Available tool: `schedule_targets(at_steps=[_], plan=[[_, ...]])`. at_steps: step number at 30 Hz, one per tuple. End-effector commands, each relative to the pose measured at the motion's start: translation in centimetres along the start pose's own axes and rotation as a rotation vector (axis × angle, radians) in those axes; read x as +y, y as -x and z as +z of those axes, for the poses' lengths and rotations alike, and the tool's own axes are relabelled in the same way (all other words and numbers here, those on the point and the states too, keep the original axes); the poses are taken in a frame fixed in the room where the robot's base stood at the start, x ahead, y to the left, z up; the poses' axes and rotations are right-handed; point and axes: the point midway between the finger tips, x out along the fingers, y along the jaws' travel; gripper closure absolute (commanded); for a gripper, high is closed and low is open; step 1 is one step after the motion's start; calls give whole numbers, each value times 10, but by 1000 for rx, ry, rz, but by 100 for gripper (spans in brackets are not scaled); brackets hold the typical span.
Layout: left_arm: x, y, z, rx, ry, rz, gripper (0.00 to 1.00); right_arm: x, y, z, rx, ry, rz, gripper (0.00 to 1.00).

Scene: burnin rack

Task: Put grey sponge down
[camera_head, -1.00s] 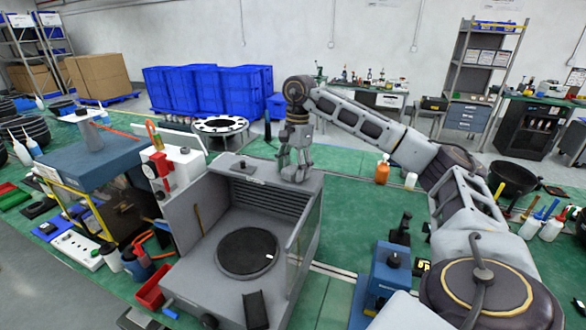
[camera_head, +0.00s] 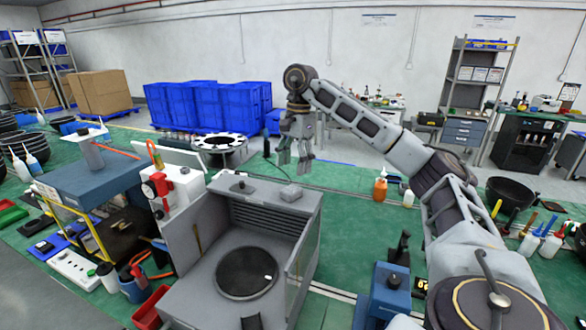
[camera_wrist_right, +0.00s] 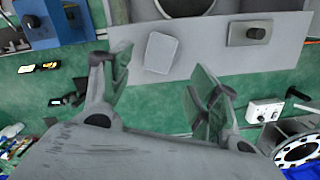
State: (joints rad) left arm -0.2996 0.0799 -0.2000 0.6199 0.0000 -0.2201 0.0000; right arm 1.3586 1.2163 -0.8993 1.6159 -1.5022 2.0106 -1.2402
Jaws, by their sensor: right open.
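The grey sponge (camera_head: 291,192) lies on the flat top of the grey box-like machine (camera_head: 213,267), near its back right corner. In the right wrist view the sponge (camera_wrist_right: 161,53) is a pale rounded block on the machine's grey top (camera_wrist_right: 205,62). My right gripper (camera_head: 293,165) is open and empty above and behind the sponge, apart from it. In the right wrist view its spread fingers (camera_wrist_right: 162,78) have a clear gap between them. My left gripper is not in view.
A dark knob (camera_head: 238,186) stands on the same top, left of the sponge. A flanged ring (camera_head: 220,143) stands behind the machine. An orange bottle (camera_head: 380,187) stands to the right. Green table surface (camera_head: 345,235) is clear right of the machine.

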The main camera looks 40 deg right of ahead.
Motion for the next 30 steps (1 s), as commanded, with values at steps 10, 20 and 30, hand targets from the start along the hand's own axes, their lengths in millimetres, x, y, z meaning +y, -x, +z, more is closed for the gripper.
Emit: schedule_targets(at_steps=[10, 20, 30], plan=[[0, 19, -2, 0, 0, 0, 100, 0, 30, 0, 0, -1, -1, 39], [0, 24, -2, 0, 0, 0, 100, 0, 39, 0, -1, 0, 0, 39], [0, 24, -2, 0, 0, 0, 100, 0, 38, 0, -1, 0, 0, 39]])
